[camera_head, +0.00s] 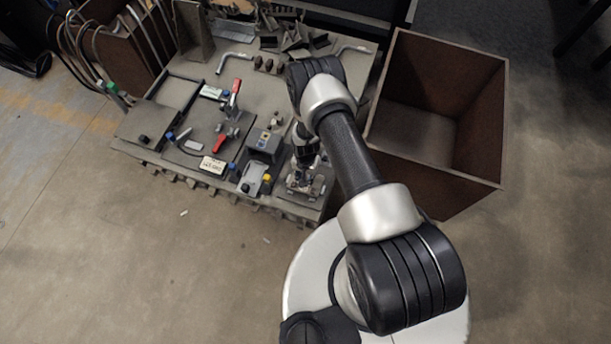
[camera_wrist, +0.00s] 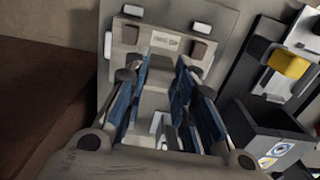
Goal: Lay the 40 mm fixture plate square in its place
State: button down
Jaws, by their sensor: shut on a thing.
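The fixture plate (camera_wrist: 150,62) is a flat grey-beige piece with a small pale label, too blurred to read, and two brown blocks. It lies over a grey board (camera_wrist: 225,22) with small white blocks around it. My gripper (camera_wrist: 157,78) has its blue-padded fingers on either side of the plate's middle and is shut on it, with a gap between the fingers. The fingers hide part of the plate's near side. I cannot tell whether the plate rests flat on the board. In the head view, my gripper (camera_head: 305,166) points down over the plate (camera_head: 304,184) at the table's front right corner.
A dark box with round stickers (camera_wrist: 270,135) and a yellow-topped part (camera_wrist: 289,64) stand close on the right in the wrist view. A large open brown bin (camera_head: 480,130) is right of the table. Red-handled clamps (camera_head: 234,98) and other parts crowd the table (camera_head: 160,150).

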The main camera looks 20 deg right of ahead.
jog(key=shift+f, duration=0.95)
dwell(0.5)
jog(key=c, duration=1.2)
grip_release()
jog(key=shift+c, duration=0.2)
notch_tip(320, 180, up, 12)
